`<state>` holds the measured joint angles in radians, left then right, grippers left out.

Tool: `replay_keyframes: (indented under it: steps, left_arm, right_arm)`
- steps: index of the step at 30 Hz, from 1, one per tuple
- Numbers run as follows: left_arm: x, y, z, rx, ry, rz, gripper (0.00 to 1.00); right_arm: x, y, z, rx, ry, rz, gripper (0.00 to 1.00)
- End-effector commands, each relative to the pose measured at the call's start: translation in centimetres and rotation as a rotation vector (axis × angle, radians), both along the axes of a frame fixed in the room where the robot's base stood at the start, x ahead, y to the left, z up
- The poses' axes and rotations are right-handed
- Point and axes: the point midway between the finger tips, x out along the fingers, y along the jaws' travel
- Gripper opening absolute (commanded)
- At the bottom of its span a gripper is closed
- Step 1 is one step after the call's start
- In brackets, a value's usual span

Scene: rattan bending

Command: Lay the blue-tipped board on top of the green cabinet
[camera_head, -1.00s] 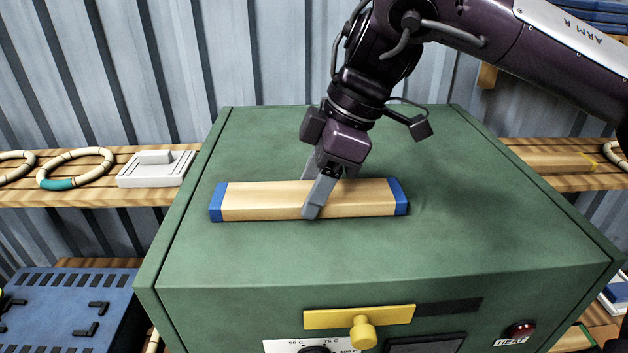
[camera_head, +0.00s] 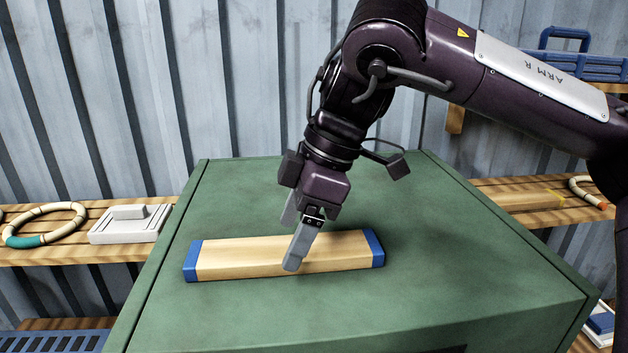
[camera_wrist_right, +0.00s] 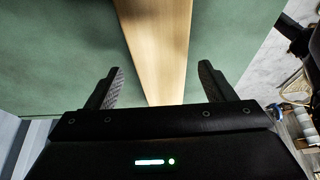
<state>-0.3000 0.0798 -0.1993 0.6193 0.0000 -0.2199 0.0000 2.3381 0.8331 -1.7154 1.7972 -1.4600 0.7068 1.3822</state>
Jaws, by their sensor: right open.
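The blue-tipped board (camera_head: 230,261) is pale wood with a blue cap at each end. It lies flat on top of the green cabinet (camera_head: 440,290), running left to right. My right gripper (camera_head: 290,240) is over the middle of the board, its near finger in front of the board's front side. In the right wrist view, the two fingers (camera_wrist_right: 160,85) stand apart, one on each side of the board (camera_wrist_right: 160,50), with gaps between them and the wood. The far finger is partly hidden in the head view. My left gripper is not in view.
The shelf on the right holds a board and another ring (camera_head: 590,190). The cabinet top around the board is clear.

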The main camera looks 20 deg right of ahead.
Motion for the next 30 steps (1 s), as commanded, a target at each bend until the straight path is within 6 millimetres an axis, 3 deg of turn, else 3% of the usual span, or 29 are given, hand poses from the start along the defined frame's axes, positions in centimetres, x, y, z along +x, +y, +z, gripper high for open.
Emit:
replay_keyframes:
  steps: [15, 21, 30]
  left_arm:
    - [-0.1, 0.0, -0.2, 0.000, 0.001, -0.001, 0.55]
    - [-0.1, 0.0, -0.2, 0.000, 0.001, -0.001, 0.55]
    - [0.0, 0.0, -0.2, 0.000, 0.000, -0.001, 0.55]
  right_arm:
    - [-0.8, -2.9, 7.6, -0.002, -0.004, -0.002, 0.76]
    - [-1.0, -3.6, 9.1, -0.001, -0.001, 0.000, 0.76]
    - [-1.1, -3.8, 9.5, 0.001, -0.001, 0.001, 0.76]
